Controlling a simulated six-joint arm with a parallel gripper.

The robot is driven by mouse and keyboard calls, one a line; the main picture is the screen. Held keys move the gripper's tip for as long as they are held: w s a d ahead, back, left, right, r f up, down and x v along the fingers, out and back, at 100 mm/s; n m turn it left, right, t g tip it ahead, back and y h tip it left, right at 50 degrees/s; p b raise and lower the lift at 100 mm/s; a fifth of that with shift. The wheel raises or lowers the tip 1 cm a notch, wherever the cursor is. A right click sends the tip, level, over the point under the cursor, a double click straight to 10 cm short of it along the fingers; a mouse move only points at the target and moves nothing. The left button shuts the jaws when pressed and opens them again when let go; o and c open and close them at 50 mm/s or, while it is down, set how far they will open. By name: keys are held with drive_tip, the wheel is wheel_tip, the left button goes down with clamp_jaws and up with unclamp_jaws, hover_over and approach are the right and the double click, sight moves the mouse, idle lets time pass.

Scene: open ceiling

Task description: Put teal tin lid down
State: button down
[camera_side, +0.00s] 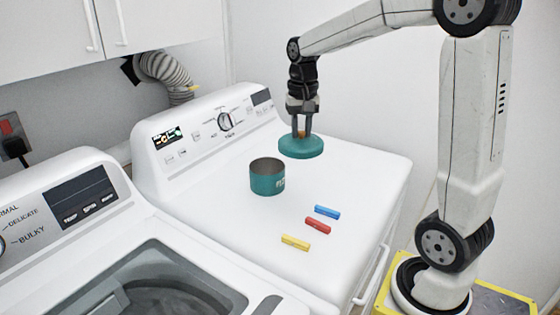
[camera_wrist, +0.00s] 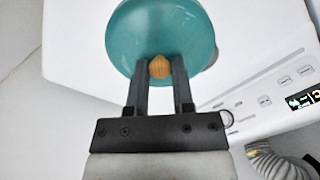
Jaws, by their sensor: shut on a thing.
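The teal tin lid (camera_side: 301,149) is a round disc with a small wooden knob (camera_wrist: 159,67). My gripper (camera_side: 302,131) is shut on the knob, and the lid hangs level below the fingers. In the side view the lid is at the back right of the dryer top, behind and right of the tin; whether it touches the surface I cannot tell. The teal tin (camera_side: 268,181) stands upright and uncovered on the dryer top. In the wrist view the lid (camera_wrist: 190,30) fills the upper middle and hides most of what is beneath it.
Blue (camera_side: 327,212), red (camera_side: 318,226) and yellow (camera_side: 295,242) blocks lie in front of the tin. The dryer's control panel (camera_side: 215,128) rises along the back. A washer (camera_side: 75,245) with an open-looking tub stands at left. The dryer top (camera_side: 365,175) is clear at right.

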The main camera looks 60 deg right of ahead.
drive_tip(key=a+f+n, duration=0.5)
drive_tip(key=a+f, duration=0.2)
drive_tip(key=a, duration=0.5)
drive_tip(key=w+f, duration=0.3)
drive_tip(key=w, duration=0.1)
drive_tip(key=w+f, duration=0.3)
drive_tip(key=w, duration=0.1)
drive_tip(key=w+f, duration=0.2)
drive_tip(key=w, duration=0.2)
drive_tip(key=shift+w+d+f, duration=0.15)
drive_tip(key=shift+d+f, duration=0.1)
drive_tip(key=shift+f, duration=0.15)
drive_tip(key=shift+w+f, duration=0.35)
drive_tip(key=shift+f, duration=0.05)
drive_tip(key=shift+w+f, duration=0.3)
drive_tip(key=shift+f, duration=1.55)
